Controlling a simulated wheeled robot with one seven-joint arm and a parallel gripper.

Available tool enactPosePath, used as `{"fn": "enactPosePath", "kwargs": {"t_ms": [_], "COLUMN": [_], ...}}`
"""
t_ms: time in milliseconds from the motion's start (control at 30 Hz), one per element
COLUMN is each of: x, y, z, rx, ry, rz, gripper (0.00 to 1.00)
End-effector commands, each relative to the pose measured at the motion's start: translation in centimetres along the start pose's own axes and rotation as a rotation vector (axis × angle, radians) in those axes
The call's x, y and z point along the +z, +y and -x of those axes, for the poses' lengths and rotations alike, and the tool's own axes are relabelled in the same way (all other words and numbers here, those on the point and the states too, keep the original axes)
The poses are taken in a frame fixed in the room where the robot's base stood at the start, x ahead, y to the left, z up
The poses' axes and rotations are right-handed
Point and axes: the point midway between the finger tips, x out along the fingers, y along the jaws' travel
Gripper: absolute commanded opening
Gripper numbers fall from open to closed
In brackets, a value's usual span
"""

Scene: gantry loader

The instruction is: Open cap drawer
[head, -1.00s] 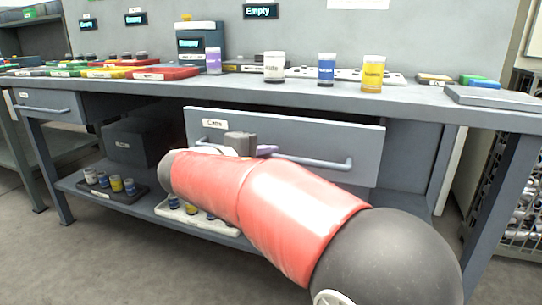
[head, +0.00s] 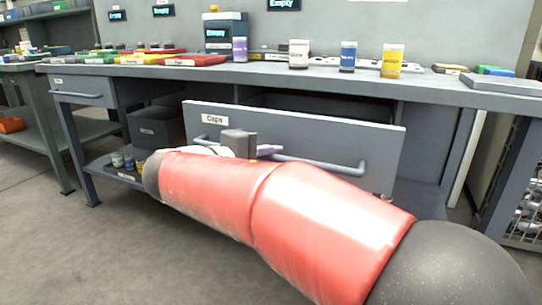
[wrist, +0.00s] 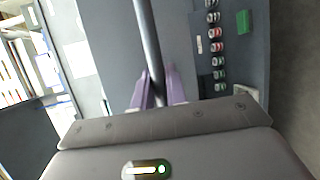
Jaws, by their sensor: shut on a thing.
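The cap drawer (head: 330,135) is a grey drawer front with a label reading "Caps" and a long bar handle (head: 345,174). It stands out from under the bench, and a dark opening shows behind its top edge. My gripper (head: 268,150) is at the left part of the handle, partly hidden by my red arm in the head view. In the wrist view, the purple fingers of my gripper (wrist: 160,90) are closed around the handle bar (wrist: 148,40).
The bench top (head: 270,72) holds a purple-labelled jar (head: 240,50), a white jar (head: 299,55), a blue jar (head: 348,57) and a yellow jar (head: 392,61). A dark bin (head: 158,133) stands on the lower shelf. The floor in front is clear at left.

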Motion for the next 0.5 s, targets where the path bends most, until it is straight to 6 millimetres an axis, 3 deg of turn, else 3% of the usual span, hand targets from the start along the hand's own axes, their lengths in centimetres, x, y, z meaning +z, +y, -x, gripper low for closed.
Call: {"fn": "enactPosePath", "kwargs": {"t_ms": [167,200,333,500], "x": [-0.03,-0.03,-0.03,-0.02], "y": [-0.09,-0.09,-0.07,-0.03], "z": [0.01,0.01,0.0,0.0], "rx": [-0.001,-0.001,-0.001,-0.001], "ry": [0.0,0.0,0.0,0.0], "rz": [0.001,0.001,0.001,0.0], "gripper": [0.0,0.17,0.34,0.36]}}
